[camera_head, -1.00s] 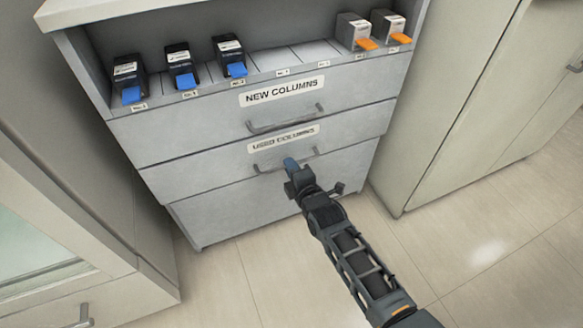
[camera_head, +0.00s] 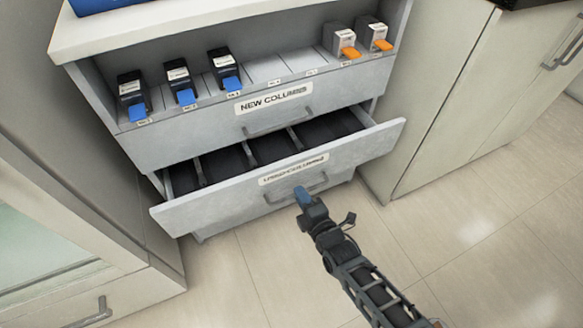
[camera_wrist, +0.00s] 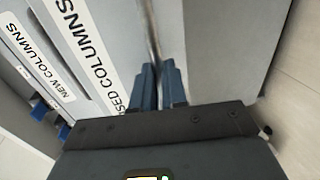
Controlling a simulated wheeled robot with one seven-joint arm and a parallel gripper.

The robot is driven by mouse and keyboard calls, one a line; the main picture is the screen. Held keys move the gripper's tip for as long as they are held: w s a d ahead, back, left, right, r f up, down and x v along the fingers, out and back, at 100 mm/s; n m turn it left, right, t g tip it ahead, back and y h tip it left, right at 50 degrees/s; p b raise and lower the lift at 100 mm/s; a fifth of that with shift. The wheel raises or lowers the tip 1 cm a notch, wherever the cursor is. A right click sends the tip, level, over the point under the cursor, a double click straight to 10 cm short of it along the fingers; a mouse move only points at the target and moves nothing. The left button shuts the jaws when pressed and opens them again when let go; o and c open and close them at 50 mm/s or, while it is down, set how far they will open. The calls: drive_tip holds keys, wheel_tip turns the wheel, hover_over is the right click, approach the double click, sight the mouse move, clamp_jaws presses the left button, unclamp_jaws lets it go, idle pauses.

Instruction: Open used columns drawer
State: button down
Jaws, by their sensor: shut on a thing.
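The used columns drawer (camera_head: 215,200) is pulled out of the grey cabinet and shows an empty-looking dark interior split by dividers. Its label (camera_head: 294,169) sits on the front, above a bar handle (camera_head: 275,199). My gripper (camera_head: 301,194) is at the right part of that handle, with its blue fingers shut on it. In the wrist view the fingers (camera_wrist: 160,82) are close together on the handle bar (camera_wrist: 151,30), and the "USED COLUMNS" label (camera_wrist: 92,55) is to their left. The fingers hide part of the handle.
The new columns drawer (camera_head: 190,137) above is shut. Several columns with blue or orange tabs stand on the shelf (camera_head: 262,70) above it. Cabinets flank the stack at left (camera_head: 60,220) and right (camera_head: 440,110). The floor (camera_head: 480,240) at the right front is clear.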

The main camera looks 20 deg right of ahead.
drive_tip(key=f+p+v, duration=0.3)
drive_tip(key=v, duration=1.3)
drive_tip(key=shift+s+f, duration=0.15)
drive_tip(key=shift+s, duration=0.25)
drive_tip(key=c, duration=1.2)
unclamp_jaws()
drive_tip(key=shift+o, duration=0.2)
drive_tip(key=shift+s, duration=0.1)
drive_tip(key=p+v, duration=0.1)
drive_tip(key=v, duration=0.6)
drive_tip(key=shift+s, duration=0.3)
